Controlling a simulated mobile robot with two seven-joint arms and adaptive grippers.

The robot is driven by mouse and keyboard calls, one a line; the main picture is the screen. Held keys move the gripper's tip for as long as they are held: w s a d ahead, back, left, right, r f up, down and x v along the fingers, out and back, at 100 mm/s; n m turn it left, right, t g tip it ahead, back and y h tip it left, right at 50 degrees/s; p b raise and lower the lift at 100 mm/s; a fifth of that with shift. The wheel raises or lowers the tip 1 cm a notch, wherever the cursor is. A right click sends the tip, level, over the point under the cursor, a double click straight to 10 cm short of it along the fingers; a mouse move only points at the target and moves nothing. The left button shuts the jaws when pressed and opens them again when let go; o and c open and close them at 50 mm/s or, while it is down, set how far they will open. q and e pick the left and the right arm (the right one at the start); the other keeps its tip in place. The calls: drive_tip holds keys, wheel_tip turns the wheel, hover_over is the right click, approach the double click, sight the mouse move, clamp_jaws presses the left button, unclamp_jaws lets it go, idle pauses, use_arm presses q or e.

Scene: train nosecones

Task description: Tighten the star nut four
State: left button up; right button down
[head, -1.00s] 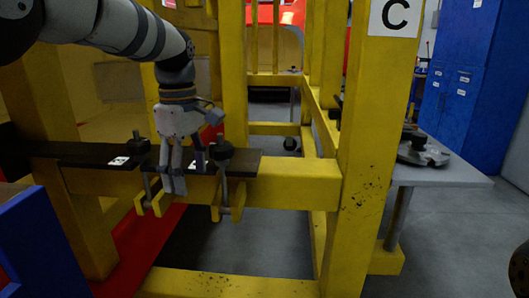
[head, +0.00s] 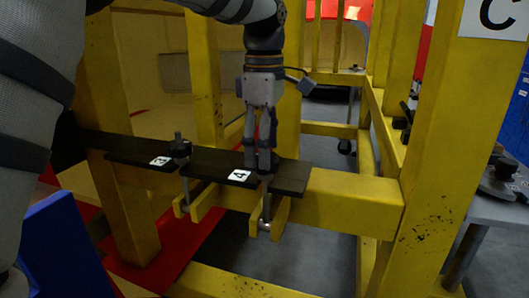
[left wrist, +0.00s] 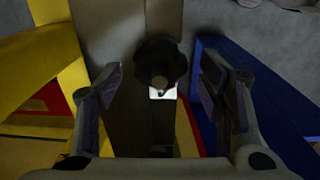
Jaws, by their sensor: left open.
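Star nut four is the black lobed knob (left wrist: 160,62) in the left wrist view. It sits between the two spread fingers of my left gripper (head: 262,168), with a gap on each side. In the head view my gripper points straight down over it, and the fingers mostly hide the knob. A white label with a 4 (head: 240,176) lies just left of it on a dark plate (head: 292,178). The clamp bolt (head: 266,208) runs down below the plate in front of the yellow beam. My right gripper is out of view.
Another black star nut (head: 181,148) stands to the left, near its own white label (head: 160,161). A yellow post (head: 440,150) marked C rises at the right, with a grey table (head: 485,208) beyond it. A blue panel (head: 62,245) stands at lower left.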

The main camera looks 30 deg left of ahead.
use_arm(q)
drive_tip(key=shift+f, duration=0.95)
drive_tip(key=c, duration=1.1)
drive_tip(key=shift+c, duration=0.2)
